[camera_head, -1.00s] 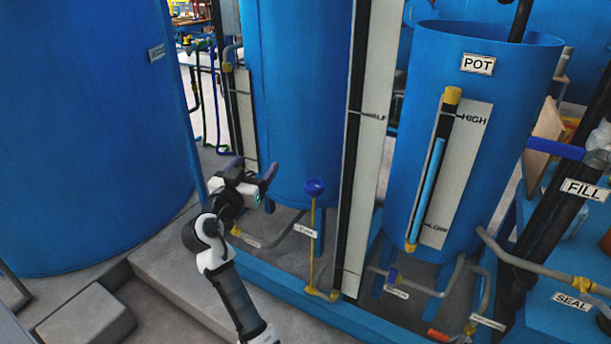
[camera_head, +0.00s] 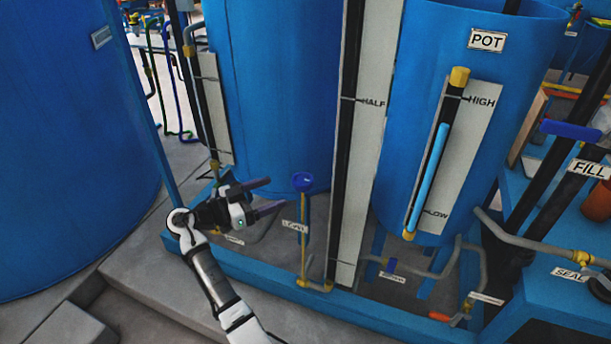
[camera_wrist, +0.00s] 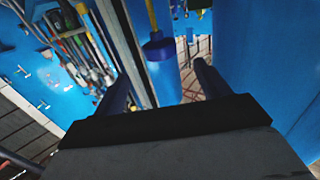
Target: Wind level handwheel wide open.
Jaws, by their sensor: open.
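A blue handwheel (camera_head: 303,182) tops a thin upright yellow stem in front of the middle blue tank. A small white label (camera_head: 295,226) hangs by the stem; its lettering is too small to read surely. My gripper (camera_head: 277,195) is open and empty, just left of the handwheel, with its fingers pointing right toward it. In the wrist view the handwheel (camera_wrist: 158,50) shows beyond the fingertips, roughly between the two fingers (camera_wrist: 163,75). I see no contact with it.
A tall gauge board (camera_head: 362,140) stands close right of the handwheel. The POT tank (camera_head: 450,45) stands farther right, and a large blue tank (camera_head: 70,150) fills the left. A low blue frame edge (camera_head: 270,285) and pipes run below.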

